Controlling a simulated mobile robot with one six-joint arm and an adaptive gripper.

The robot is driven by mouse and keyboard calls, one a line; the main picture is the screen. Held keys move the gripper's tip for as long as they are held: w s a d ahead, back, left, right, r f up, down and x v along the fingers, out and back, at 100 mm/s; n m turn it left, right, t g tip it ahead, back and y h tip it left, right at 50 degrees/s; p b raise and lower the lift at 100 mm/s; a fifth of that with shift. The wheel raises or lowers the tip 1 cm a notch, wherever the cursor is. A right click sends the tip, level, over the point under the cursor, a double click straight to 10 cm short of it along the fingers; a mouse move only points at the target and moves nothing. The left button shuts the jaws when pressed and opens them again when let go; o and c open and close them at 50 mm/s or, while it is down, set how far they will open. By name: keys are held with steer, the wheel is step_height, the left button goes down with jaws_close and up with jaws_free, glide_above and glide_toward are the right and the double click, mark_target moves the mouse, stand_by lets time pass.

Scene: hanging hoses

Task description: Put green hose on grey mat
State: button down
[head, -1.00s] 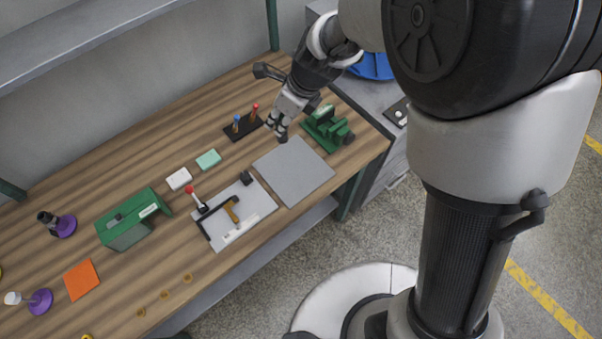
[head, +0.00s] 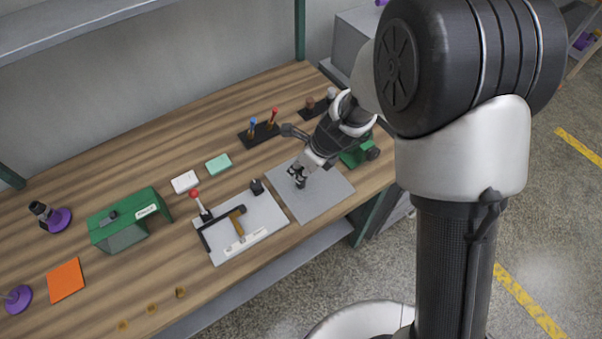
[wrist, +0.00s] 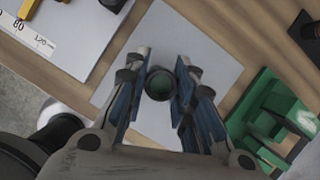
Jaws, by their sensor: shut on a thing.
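My gripper (head: 298,176) is over the grey mat (head: 330,197), near the mat's left-middle part. The mat (wrist: 212,50) lies behind the hose in the wrist view. I cannot tell whether the hose touches it.
A grey board with a ruler and black square (head: 250,238) lies left of the mat. A green machine (head: 358,154) stands at the mat's right back. A black stand with a blue and a red-topped piece (head: 262,134) is behind. The mat's front part is clear.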

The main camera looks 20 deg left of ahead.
steer(key=shift+f, duration=0.55)
steer(key=shift+f, duration=0.2)
steer(key=c, duration=1.3)
jaws_free()
steer(key=shift+c, duration=0.2)
steer(key=shift+r, duration=0.3)
steer(key=p+v, duration=0.5)
steer(key=v, duration=0.6)
steer(key=shift+d+r+p, duration=0.2)
steer(key=shift+r+p, duration=0.1)
steer(key=shift+r, duration=0.05)
